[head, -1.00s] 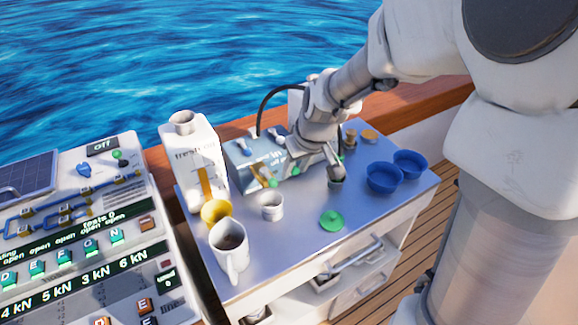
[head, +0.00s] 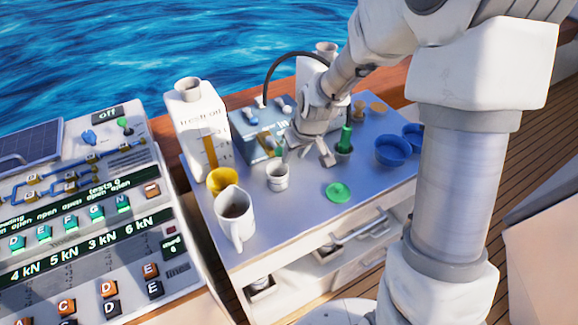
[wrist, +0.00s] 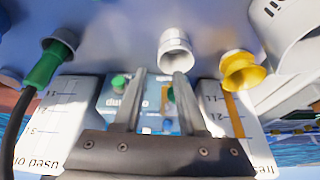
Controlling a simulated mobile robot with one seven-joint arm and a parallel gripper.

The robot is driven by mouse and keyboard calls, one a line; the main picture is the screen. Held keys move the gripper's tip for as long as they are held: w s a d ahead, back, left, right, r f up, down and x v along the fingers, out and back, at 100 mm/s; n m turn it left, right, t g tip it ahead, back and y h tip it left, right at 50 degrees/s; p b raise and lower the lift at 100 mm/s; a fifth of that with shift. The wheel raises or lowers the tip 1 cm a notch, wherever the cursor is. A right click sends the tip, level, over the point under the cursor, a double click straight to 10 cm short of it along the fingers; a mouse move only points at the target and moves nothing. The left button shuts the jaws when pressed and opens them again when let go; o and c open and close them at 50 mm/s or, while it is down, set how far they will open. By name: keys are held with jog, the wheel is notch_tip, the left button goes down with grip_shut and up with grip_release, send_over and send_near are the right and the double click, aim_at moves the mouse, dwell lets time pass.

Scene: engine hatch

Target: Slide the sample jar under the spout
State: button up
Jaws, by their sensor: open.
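The sample jar, a small white cup (head: 278,175), stands upright on the bench. In the wrist view the jar (wrist: 174,42) is just beyond the right fingertip; I cannot tell whether they touch. My gripper (head: 305,152) is open and empty, low over the bench to the right of the jar. In the wrist view its two fingers (wrist: 160,75) are spread apart, pointing toward the bench. Behind is a blue-grey box (head: 244,142) with green knobs, also in the wrist view (wrist: 110,95). The spout is not clearly visible; the gripper covers part of the box front.
A yellow funnel (head: 222,181) and a white jug (head: 235,220) stand left of the jar. A white canister (head: 198,135) is behind them. A green nozzle (head: 345,138), green lid (head: 338,192) and blue bowls (head: 392,151) are to the right.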

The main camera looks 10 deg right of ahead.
jog(key=x, duration=0.7)
jog(key=shift+w+f+b, duration=0.15)
jog(key=shift+f+b, duration=0.1)
jog(key=shift+b, duration=0.05)
grip_shut()
dwell(1.1)
